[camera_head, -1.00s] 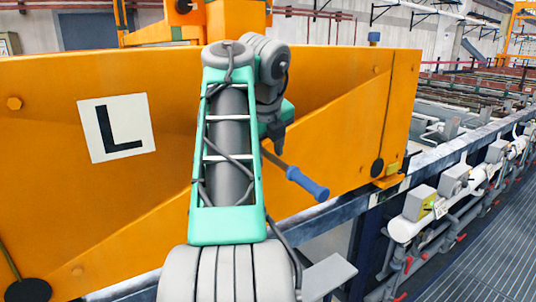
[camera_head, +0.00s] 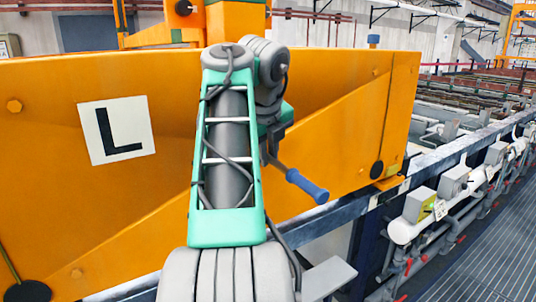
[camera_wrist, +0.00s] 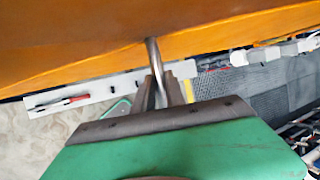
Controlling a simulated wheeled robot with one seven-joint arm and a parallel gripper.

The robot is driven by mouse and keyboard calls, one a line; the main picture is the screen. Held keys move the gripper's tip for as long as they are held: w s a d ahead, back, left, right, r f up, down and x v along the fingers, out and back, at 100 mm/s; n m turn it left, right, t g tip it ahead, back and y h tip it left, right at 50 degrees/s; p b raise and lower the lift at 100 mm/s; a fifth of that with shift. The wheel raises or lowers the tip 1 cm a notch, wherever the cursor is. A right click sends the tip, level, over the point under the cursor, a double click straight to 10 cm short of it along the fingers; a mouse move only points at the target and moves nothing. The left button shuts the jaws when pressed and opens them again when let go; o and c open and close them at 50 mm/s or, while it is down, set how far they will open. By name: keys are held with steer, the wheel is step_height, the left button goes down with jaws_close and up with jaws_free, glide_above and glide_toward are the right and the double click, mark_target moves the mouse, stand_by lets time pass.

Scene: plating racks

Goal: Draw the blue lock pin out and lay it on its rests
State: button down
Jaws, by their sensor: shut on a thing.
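My gripper (camera_wrist: 163,92) is shut on a bare grey metal rod (camera_wrist: 153,55) in front of the orange panel in the wrist view. In the head view my gripper is mostly hidden by my wrist. A grey crank with a blue handle (camera_head: 307,187) slants down to the right from there. The held rod looks like part of this crank, but the join is hidden. A blue-capped piece (camera_head: 374,38) stands upright on the panel's top edge at the right, well apart from my gripper. It may be the lock pin. I cannot make out its rests.
The large orange panel (camera_head: 345,100) with an L plate (camera_head: 117,129) stands close in front of my arm. A blue-grey rail (camera_head: 440,158) runs below it to the back right. White pipework (camera_head: 425,222) and a grated walkway (camera_head: 490,255) lie at the right.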

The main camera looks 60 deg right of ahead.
mark_target(293, 169)
stand_by(0.7)
steer(key=c, duration=1.9)
jaws_free()
jaws_close()
steer(key=shift+s, duration=0.15)
steer(key=shift+s+a+b, duration=0.45)
steer(key=shift+s+a, duration=0.3)
steer(key=shift+s, duration=0.6)
steer(key=shift+s+a+b, duration=0.4)
steer(key=shift+s+a, duration=0.3)
steer(key=shift+s, duration=0.7)
steer(key=shift+s+a+b, duration=0.45)
steer(key=shift+s+a, duration=0.3)
steer(key=shift+s, duration=0.6)
